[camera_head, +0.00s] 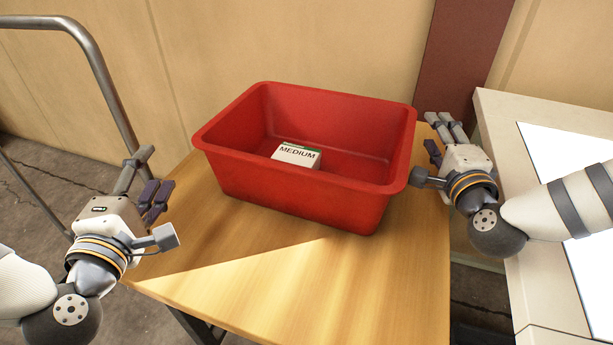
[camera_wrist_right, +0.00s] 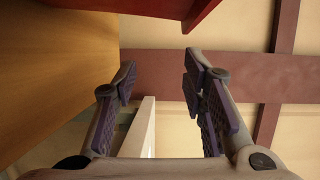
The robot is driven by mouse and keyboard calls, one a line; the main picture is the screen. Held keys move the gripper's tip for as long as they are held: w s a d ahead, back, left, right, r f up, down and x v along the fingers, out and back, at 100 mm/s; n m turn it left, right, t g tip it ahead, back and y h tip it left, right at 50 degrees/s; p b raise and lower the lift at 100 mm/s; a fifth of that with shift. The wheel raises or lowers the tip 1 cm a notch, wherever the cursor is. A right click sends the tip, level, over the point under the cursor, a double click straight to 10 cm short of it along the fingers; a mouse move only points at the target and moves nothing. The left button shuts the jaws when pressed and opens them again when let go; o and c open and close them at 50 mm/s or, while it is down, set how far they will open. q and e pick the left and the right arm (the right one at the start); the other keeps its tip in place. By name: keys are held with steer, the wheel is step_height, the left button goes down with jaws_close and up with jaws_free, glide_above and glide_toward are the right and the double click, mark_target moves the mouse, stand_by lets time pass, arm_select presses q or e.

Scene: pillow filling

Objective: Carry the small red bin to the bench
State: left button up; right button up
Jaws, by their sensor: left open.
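The red bin (camera_head: 290,190) stands upright on a wooden table and holds a small white box marked MEDIUM (camera_head: 297,156). My left gripper (camera_head: 155,198) is open and empty, left of the bin and apart from it. My right gripper (camera_head: 434,150) is close to the bin's right wall; I cannot tell whether it touches. In the right wrist view the fingers (camera_wrist_right: 160,92) are apart with nothing between them, and part of the red bin (camera_wrist_right: 165,8) shows above them.
The wooden table (camera_head: 270,290) has clear room in front of the bin. A white-topped bench (camera_head: 545,265) stands at the right, beyond a narrow gap. A grey metal rail (camera_head: 95,60) rises at the left. A beige wall (camera_head: 290,40) closes off the back.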

steer(key=s, duration=1.2)
steer(key=shift+r, duration=0.2)
